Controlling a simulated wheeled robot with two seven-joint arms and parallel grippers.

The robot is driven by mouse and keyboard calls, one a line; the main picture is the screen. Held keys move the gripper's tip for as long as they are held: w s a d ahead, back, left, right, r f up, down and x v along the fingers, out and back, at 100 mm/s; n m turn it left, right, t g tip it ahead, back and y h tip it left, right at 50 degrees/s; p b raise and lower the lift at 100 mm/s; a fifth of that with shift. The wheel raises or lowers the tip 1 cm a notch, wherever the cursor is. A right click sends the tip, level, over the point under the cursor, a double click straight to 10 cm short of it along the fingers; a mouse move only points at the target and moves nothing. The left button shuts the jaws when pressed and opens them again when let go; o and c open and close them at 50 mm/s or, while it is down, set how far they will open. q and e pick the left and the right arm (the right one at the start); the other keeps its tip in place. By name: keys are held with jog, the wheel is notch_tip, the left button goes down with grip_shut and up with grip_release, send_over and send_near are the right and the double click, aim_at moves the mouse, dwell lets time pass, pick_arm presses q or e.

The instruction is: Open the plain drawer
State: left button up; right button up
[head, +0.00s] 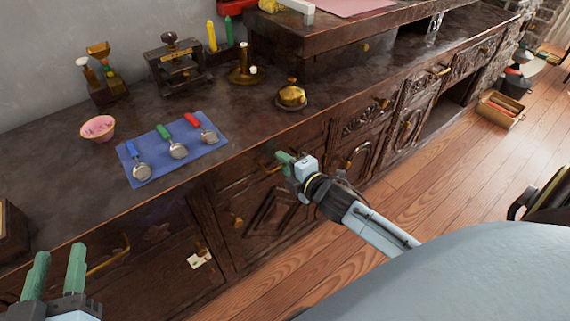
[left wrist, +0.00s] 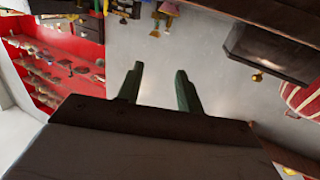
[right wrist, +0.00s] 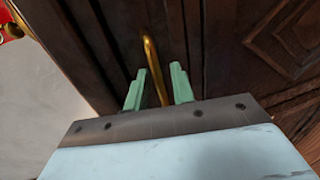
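The plain drawer (head: 248,172) is in the upper row of the dark wooden cabinet, just under the counter edge, and looks closed. Its front has no carving that I can see. My right gripper (head: 283,157) is at this front and partly covers its handle. In the right wrist view a gold bar handle (right wrist: 152,60) runs between the two green fingers of the right gripper (right wrist: 158,88). Gaps show beside the bar, so the fingers are open around it. My left gripper (head: 57,268) is open and empty at the lower left, and its spread fingers show in the left wrist view (left wrist: 159,88).
Carved drawer fronts (head: 368,114) lie to the right, and another gold handle (head: 108,260) is at the left. A blue mat (head: 205,148) with several scoops lies on the counter near the edge.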

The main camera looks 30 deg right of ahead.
jog(key=shift+c, duration=0.4)
grip_shut()
